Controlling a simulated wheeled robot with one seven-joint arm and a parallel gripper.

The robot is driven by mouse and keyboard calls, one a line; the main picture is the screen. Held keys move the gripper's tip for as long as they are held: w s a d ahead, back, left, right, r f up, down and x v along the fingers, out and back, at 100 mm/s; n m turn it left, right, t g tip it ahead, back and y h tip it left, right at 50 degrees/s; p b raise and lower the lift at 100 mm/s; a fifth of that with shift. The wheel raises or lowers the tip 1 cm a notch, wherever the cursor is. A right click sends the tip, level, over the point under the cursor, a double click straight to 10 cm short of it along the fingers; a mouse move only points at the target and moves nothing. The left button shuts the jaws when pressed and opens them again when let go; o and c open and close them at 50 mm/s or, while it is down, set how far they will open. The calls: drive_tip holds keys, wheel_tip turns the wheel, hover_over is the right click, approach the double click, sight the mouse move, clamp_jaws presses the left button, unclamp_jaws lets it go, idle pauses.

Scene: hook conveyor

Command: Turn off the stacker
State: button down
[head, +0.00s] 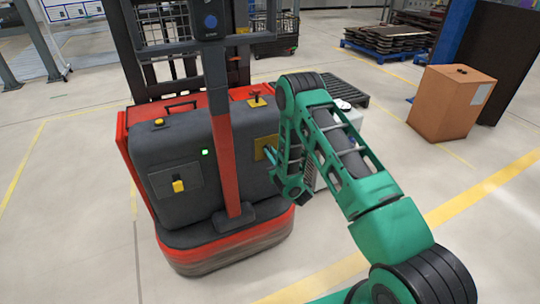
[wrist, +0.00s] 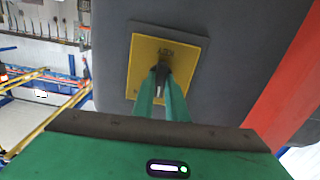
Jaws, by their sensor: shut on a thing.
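The stacker (head: 180,135) is a red and dark grey machine with a mast, on the left of the head view. A small green light (head: 204,152) glows on its body. A yellow plate (head: 262,146) is on its right part and fills the middle of the wrist view (wrist: 182,52). A small dark switch knob (wrist: 162,70) stands out from this plate. My gripper (head: 272,156) is at the plate, with its fingers closed around the knob in the wrist view (wrist: 161,82). The fingers hide much of the knob, so its turn position is unclear.
A yellow button (head: 178,186) sits on a panel lower left on the stacker. A cardboard box (head: 450,103) stands on the floor to the right. A pale container (head: 343,122) is behind my arm. The floor in front is clear.

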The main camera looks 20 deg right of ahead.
drive_tip(key=n, duration=0.3)
drive_tip(key=shift+f+n, duration=0.1)
drive_tip(key=shift+n, duration=2)
drive_tip(key=c, duration=1.8)
unclamp_jaws()
drive_tip(key=shift+o, duration=0.2)
drive_tip(key=s+d, duration=0.1)
drive_tip(key=s, duration=0.9)
drive_tip(key=shift+s+d, duration=0.15)
drive_tip(key=shift+s, duration=0.2)
